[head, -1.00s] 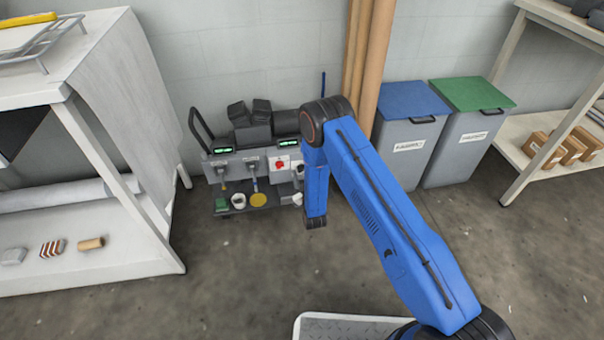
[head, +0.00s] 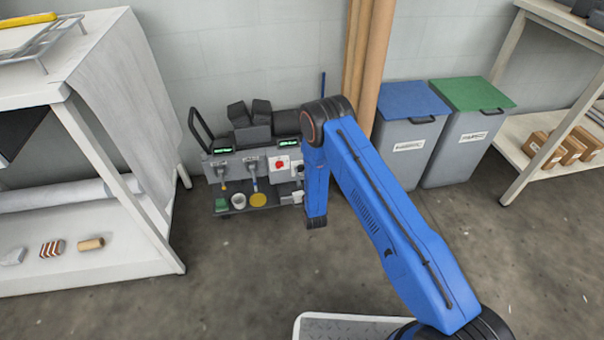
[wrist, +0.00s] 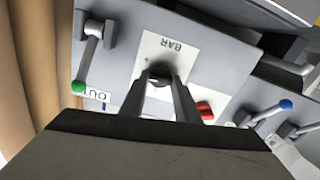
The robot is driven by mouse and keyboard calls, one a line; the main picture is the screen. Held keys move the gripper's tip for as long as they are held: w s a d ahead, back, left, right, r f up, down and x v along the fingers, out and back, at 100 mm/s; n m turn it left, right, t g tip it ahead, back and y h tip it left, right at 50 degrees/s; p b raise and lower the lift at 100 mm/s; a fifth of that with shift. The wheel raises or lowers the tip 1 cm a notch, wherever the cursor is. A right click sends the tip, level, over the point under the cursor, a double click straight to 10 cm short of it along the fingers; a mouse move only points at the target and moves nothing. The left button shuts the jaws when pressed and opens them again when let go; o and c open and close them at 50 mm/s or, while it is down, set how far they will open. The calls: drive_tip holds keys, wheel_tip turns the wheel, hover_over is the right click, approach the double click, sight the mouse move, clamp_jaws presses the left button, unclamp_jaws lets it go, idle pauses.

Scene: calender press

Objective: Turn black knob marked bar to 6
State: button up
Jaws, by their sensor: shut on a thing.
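The black knob marked BAR (wrist: 160,71) sits on a white plate labelled BAR (wrist: 175,50) on a grey panel, near the centre of the wrist view. My gripper (wrist: 160,85) is shut on the knob, one finger on each side. The fingers cover most of the knob, so its pointer and any scale numbers cannot be read. In the head view the grey machine (head: 240,165) stands against the wall, and my blue arm hides the knob.
Close to my gripper in the wrist view are a green-tipped lever (wrist: 84,75), a red knob (wrist: 205,111) and a blue-tipped lever (wrist: 285,105). A white shelf (head: 110,240) stands left of the machine; grey bins (head: 405,150) stand right. Floor in front is clear.

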drive_tip(key=shift+d+m, duration=0.15)
drive_tip(key=shift+m, duration=3.75)
drive_tip(key=o, duration=1)
drive_tip(key=shift+o, duration=0.2)
drive_tip(key=v, duration=1.7)
drive_tip(key=shift+s, duration=0.2)
